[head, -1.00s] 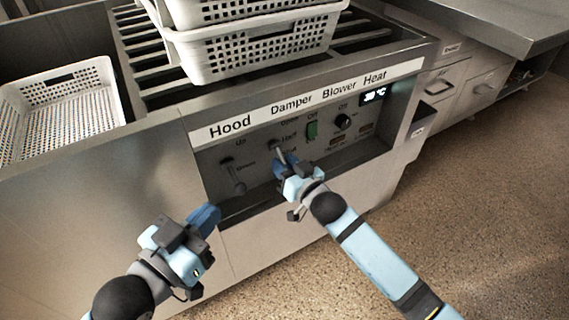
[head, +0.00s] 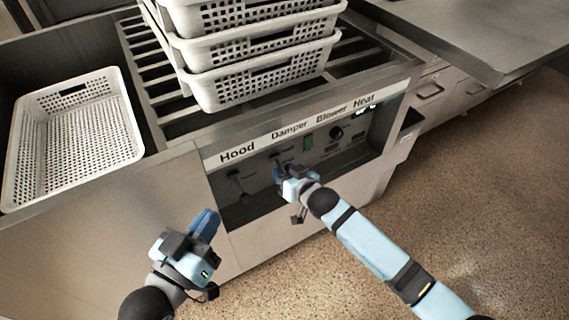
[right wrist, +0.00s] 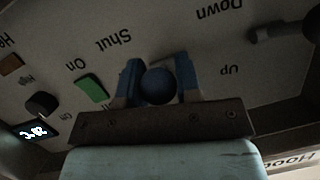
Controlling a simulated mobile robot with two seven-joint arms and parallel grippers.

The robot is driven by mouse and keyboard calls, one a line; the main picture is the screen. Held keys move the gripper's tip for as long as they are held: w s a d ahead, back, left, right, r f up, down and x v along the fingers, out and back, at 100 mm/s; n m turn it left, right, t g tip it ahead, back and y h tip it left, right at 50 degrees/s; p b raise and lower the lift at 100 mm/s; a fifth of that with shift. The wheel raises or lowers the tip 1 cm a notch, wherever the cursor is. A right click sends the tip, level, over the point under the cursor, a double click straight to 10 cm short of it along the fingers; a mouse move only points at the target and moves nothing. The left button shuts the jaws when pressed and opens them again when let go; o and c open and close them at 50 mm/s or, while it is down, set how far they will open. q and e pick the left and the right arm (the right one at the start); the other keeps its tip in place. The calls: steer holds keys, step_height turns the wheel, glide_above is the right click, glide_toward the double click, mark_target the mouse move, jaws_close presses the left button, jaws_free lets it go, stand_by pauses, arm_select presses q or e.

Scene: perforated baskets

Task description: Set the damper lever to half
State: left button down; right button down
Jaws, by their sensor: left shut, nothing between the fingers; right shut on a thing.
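The damper lever's round knob (right wrist: 158,86) is between the blue fingers of my right gripper (right wrist: 157,88) in the right wrist view. My right gripper (head: 283,174) is shut on it, below the Damper label (head: 289,131) in the head view. The gripper hides most of the lever. In the right wrist view the word Shut (right wrist: 112,40) shows upside down near the fingers; the Half mark is not readable there. My left gripper (head: 206,224) is shut and empty in front of the cabinet, apart from the panel.
The hood lever (head: 237,186) stands left of the damper, close to my right gripper. The green blower switch (head: 308,142) and the heat knob (head: 336,132) are to the right. Stacked white baskets (head: 262,82) stand on the slatted top. Another basket (head: 20,180) sits at left.

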steer(key=r+g+p, duration=0.1)
steer(key=p, duration=0.4)
steer(key=shift+r+h, duration=0.25)
steer(key=shift+h, duration=0.15)
arm_select(q)
steer(key=s+a+f+g+y+p, duration=0.2)
steer(key=a+f+g+y, duration=0.1)
steer(key=f, duration=0.5)
steer(key=shift+s+a+f+g+y, duration=0.2)
steer(key=shift+s+a+g+y, duration=0.15)
steer(key=shift+a+g, duration=0.5)
arm_select(e)
steer(key=shift+g+h, duration=0.3)
steer(key=shift+g, duration=0.2)
arm_select(q)
steer(key=shift+f+p, duration=0.15)
steer(key=shift+p, duration=0.15)
arm_select(e)
steer(key=shift+f, duration=0.1)
steer(key=c, duration=0.9)
jaws_free()
arm_select(q)
steer(key=shift+a, duration=0.1)
